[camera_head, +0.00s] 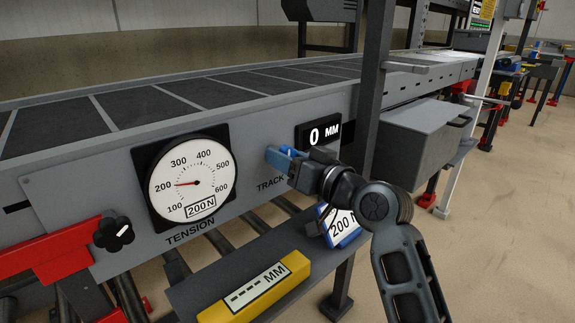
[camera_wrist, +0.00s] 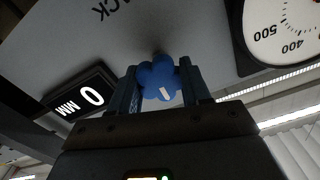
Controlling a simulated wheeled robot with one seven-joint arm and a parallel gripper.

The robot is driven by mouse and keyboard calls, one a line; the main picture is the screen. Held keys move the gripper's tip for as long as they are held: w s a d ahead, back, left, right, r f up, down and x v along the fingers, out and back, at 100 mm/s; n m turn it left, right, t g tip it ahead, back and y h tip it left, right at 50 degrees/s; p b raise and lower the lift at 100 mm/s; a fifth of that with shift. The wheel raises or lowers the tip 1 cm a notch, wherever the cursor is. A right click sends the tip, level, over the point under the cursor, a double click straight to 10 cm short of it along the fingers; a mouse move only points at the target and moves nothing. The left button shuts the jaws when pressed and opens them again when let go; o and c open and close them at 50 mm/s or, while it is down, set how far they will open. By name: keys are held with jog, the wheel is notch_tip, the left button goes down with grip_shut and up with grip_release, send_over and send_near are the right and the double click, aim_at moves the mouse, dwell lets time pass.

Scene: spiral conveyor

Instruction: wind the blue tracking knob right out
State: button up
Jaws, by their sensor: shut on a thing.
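The blue tracking knob (camera_wrist: 158,82) is a lobed knob with a white mark, on the grey side panel of the conveyor. In the wrist view my gripper (camera_wrist: 160,90) has one finger on each side of the knob and is shut on it. In the head view my gripper (camera_head: 282,158) reaches in from the right and hides most of the knob. The display (camera_head: 318,134) above and right of it reads 0 MM, and it also shows in the wrist view (camera_wrist: 80,100).
A tension dial (camera_head: 190,180) with its needle near 200 is left of the knob. A black knob (camera_head: 113,234) sits at the lower left by a red bracket (camera_head: 50,255). A yellow block marked MM (camera_head: 255,290) and a blue-edged 200 card (camera_head: 342,228) are on the shelf below.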

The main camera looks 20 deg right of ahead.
jog(key=shift+d+r+n, duration=0.1)
jog(key=shift+d+n, duration=0.05)
jog(key=shift+n, duration=0.15)
dwell(0.4)
jog(key=o, duration=1.1)
jog(key=shift+c, duration=0.2)
jog(key=v, duration=0.7)
jog(key=shift+s+p, duration=0.4)
